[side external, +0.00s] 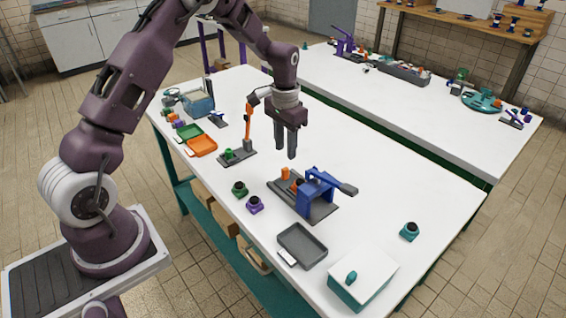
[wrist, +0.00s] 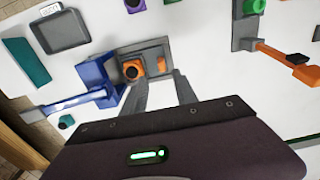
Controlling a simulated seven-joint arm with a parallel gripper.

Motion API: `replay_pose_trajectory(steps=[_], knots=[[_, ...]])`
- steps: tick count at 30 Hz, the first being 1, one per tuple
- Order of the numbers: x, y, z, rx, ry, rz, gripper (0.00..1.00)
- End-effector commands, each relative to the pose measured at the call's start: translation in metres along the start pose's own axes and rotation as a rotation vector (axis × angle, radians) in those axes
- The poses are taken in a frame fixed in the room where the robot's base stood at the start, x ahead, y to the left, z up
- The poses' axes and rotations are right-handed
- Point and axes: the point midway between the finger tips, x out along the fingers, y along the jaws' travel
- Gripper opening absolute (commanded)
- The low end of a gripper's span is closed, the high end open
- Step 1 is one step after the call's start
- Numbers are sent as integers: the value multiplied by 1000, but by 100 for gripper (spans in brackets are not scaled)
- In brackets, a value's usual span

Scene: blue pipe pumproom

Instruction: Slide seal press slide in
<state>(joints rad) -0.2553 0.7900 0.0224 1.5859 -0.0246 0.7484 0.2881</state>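The blue press (side external: 317,192) stands on a dark base plate (side external: 322,210) mid-table, its lever (side external: 347,188) pointing right. In the wrist view the press (wrist: 97,75) is left of my fingers. An orange slide with a dark round piece (wrist: 133,70) sits on the plate beside the blue frame, apparently outside it. A small orange upright (side external: 285,173) stands at the plate's end; it also shows in the wrist view (wrist: 161,64). My gripper (side external: 286,154) is open and empty, above and behind the press. In the wrist view its fingertips (wrist: 160,84) are apart near the plate's edge.
An orange-levered press (side external: 248,125) on a grey base stands left of my gripper. Green (side external: 240,188) and purple (side external: 255,204) pieces lie in front. A grey tray (side external: 302,243) and a white-lidded teal box (side external: 362,275) are at the near end. The table behind the blue press is clear.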

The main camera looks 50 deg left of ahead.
Motion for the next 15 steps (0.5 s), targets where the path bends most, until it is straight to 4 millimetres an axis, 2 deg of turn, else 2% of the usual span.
replay_pose_trajectory(steps=[1,9,15], knots=[[13,-3,-2,-1,-12,3,35],[61,-4,-1,0,-20,5,35],[86,-4,-1,0,-17,4,35]])
